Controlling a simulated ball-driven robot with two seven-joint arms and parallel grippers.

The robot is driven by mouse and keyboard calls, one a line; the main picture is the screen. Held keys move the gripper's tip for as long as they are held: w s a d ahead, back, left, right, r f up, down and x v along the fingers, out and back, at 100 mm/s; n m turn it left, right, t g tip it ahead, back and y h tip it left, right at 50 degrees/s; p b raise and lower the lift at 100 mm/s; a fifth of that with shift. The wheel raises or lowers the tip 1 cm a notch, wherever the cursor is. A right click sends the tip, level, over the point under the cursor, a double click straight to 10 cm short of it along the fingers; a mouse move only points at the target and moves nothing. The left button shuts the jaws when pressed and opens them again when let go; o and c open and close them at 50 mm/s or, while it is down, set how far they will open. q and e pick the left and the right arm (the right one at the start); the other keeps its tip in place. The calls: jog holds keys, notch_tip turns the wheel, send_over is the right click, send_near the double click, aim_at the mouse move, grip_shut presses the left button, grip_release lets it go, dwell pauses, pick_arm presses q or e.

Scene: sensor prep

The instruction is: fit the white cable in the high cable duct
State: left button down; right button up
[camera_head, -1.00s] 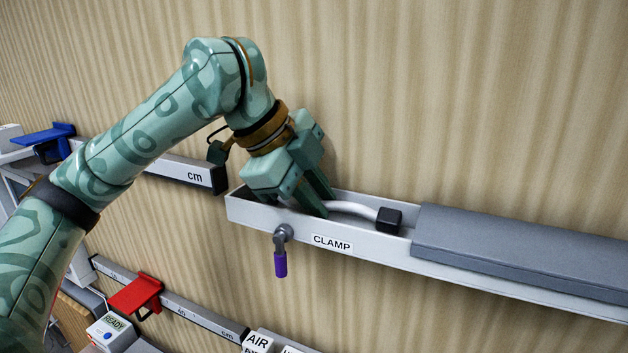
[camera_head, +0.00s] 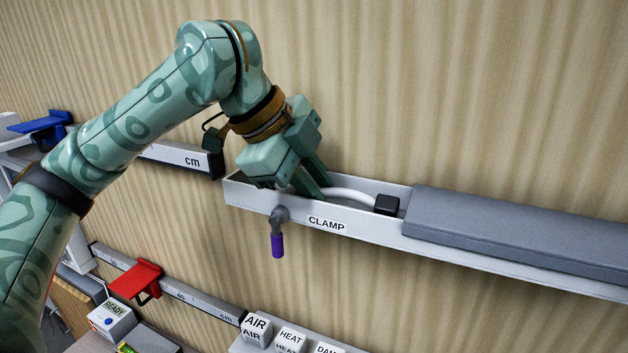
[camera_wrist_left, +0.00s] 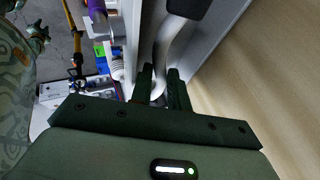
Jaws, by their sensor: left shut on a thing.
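The white cable (camera_head: 350,195) lies in the open left part of the high cable duct (camera_head: 365,229), with a black end block (camera_head: 386,205) at its right. My left gripper (camera_head: 314,190) reaches down into the duct and is shut on the cable left of that block. In the left wrist view the cable (camera_wrist_left: 170,45) runs down between the two fingers (camera_wrist_left: 160,90). The cable's part behind the fingers is hidden. My right gripper is in neither view.
A grey cover (camera_head: 520,230) closes the duct's right part. A clamp lever with a purple handle (camera_head: 277,245) hangs at the duct's front, beside the CLAMP label (camera_head: 327,224). Lower down are a rail with a red stop (camera_head: 136,279) and labelled blocks (camera_head: 256,330). A blue stop (camera_head: 42,123) is far left.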

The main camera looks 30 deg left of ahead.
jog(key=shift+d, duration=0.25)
pick_arm(q)
jog(key=shift+a, duration=0.2)
jog(key=shift+f, duration=0.3)
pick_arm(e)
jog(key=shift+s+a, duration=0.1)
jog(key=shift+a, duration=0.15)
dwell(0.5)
pick_arm(q)
jog(key=c, duration=1.3)
grip_release()
jog(key=shift+w+d, duration=0.1)
jog(key=shift+w, duration=0.1)
jog(key=shift+o, duration=0.2)
jog(key=shift+w+f, duration=0.15)
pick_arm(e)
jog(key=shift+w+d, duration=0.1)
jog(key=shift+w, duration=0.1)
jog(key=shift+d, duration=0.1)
pick_arm(q)
jog(key=shift+s, duration=0.2)
jog(key=shift+c, duration=1.2)
